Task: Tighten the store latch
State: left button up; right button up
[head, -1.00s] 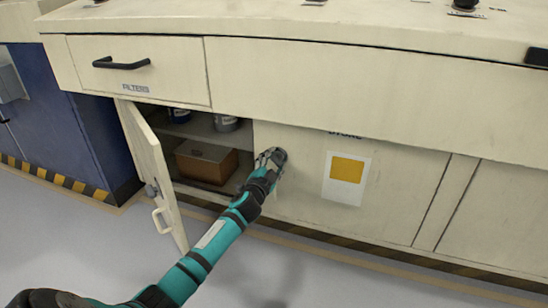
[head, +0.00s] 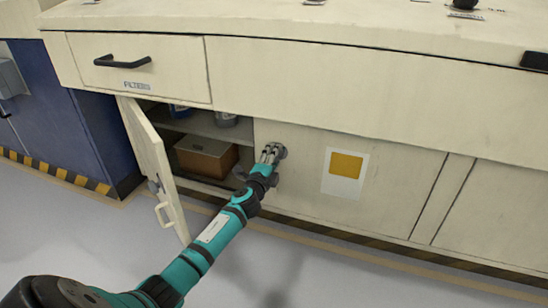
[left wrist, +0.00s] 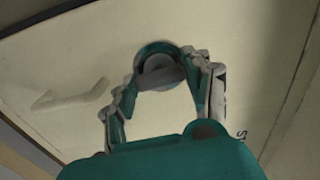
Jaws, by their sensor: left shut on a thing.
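The store latch is a round grey knob (head: 280,151) on the left edge of the cream store panel (head: 300,190). In the left wrist view the grey knob (left wrist: 160,70) sits between my fingertips. My left gripper (head: 271,155) is shut on it, one finger at each side; it also shows in the left wrist view (left wrist: 165,75). The fingers hide part of the knob in the head view. My right gripper is not in view.
A cream door (head: 157,172) with a pale handle stands open at the left. The filters drawer (head: 135,75) above is shut. A white card with a yellow square (head: 345,176) is on the panel.

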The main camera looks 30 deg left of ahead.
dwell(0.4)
pick_arm(q)
jog(key=o, duration=1.2)
jog(key=v, duration=1.2)
jog(key=shift+f, duration=0.1)
